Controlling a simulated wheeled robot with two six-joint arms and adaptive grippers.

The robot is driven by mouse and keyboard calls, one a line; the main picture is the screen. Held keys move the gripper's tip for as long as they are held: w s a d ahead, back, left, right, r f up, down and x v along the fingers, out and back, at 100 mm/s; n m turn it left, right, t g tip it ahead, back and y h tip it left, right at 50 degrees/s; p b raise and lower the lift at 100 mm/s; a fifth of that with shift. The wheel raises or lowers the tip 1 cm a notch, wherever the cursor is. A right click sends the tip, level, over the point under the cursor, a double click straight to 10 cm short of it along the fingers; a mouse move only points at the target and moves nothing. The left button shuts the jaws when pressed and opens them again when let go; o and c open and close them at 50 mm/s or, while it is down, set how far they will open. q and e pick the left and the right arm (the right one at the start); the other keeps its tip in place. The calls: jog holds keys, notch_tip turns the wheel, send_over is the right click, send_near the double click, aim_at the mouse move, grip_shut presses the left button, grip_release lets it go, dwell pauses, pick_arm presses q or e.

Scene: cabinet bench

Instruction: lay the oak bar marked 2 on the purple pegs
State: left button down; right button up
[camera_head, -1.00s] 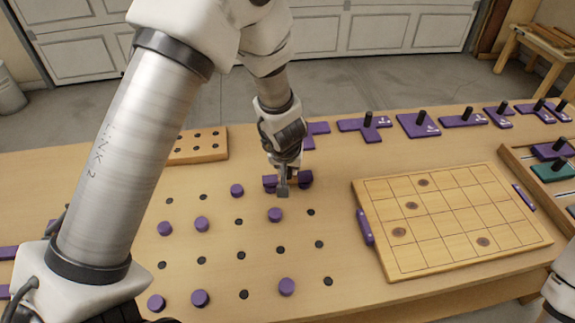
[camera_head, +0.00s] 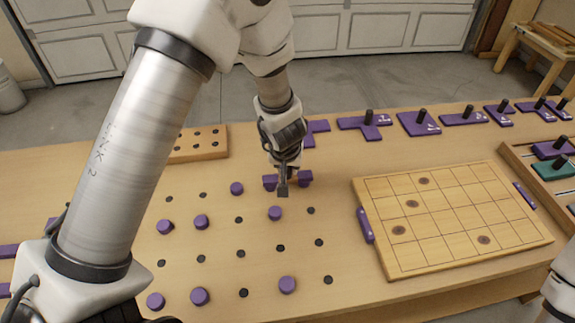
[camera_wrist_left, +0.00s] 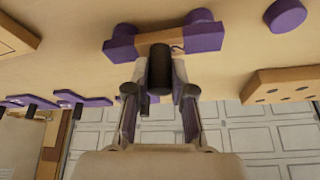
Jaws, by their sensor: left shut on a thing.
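My left gripper (camera_head: 283,187) points down at the back of the peg field, shut on the dark upright knob (camera_wrist_left: 159,62) of the oak bar. In the left wrist view the bar's oak middle (camera_wrist_left: 178,38) has a purple piece at each end and a dark mark, partly hidden by the knob. In the head view the gripper covers the bar's middle; purple shows on both sides. Whether the bar touches anything beneath is unclear. Round purple pegs stand on the bench, including a back one (camera_head: 237,189), a middle one (camera_head: 275,213) and a front one (camera_head: 287,285). My right gripper is out of view.
Dark holes (camera_head: 239,220) lie among the pegs. A gridded oak board (camera_head: 455,212) with purple handles is at right. Purple knobbed pieces (camera_head: 418,124) line the back edge. A small holed oak block (camera_head: 203,150) sits behind the left pegs. A tray with a teal piece (camera_head: 556,168) is far right.

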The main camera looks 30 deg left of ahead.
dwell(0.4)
pick_arm(q)
jog(key=c, duration=0.5)
grip_release()
notch_tip(320, 180, up, 8)
jog(key=p, duration=0.9)
